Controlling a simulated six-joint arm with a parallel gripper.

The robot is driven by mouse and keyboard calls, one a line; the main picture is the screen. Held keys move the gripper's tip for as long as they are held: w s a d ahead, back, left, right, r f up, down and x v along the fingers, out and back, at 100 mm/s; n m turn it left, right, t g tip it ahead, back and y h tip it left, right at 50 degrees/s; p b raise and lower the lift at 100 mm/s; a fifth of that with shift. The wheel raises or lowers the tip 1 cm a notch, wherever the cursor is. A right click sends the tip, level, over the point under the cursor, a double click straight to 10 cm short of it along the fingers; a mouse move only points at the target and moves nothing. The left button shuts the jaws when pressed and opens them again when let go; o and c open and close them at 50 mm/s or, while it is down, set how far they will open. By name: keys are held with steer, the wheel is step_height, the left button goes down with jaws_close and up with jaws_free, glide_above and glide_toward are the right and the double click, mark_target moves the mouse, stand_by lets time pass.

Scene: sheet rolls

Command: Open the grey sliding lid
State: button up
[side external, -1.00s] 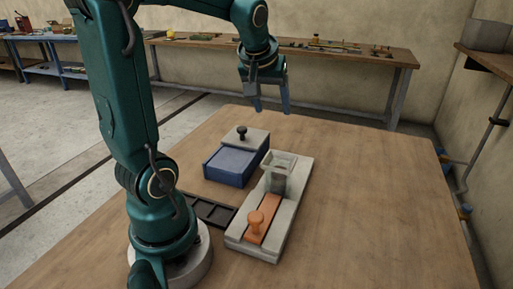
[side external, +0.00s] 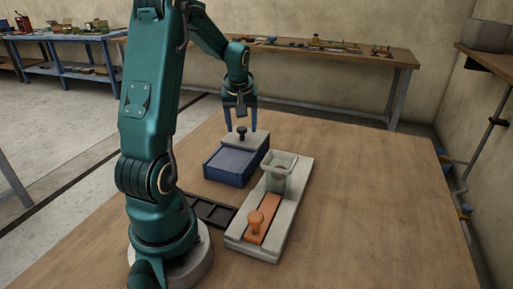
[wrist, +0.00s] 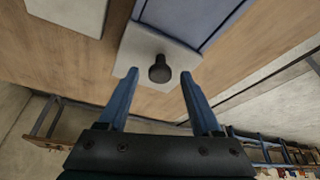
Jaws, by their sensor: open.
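The grey sliding lid (side external: 254,142) sits at the far end of the blue box (side external: 229,176), with a black knob (side external: 241,133) standing upright on it. The lid and knob (wrist: 159,70) also show in the wrist view, with part of the blue box (wrist: 190,15) beyond. My gripper (side external: 241,129) points down over the lid. Its blue fingers are open, one on each side of the knob, with gaps between knob and fingers. It holds nothing. I cannot tell exactly how high the fingertips are above the lid.
A pale grey fixture (side external: 290,207) with a square hopper (side external: 279,170) and an orange slider (side external: 266,215) stands right of the box. A black tray (side external: 212,211) lies in front of the box. The right of the wooden table (side external: 385,205) is clear.

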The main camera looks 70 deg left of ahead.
jaws_close()
steer(key=shift+r, duration=0.1)
stand_by(1.2)
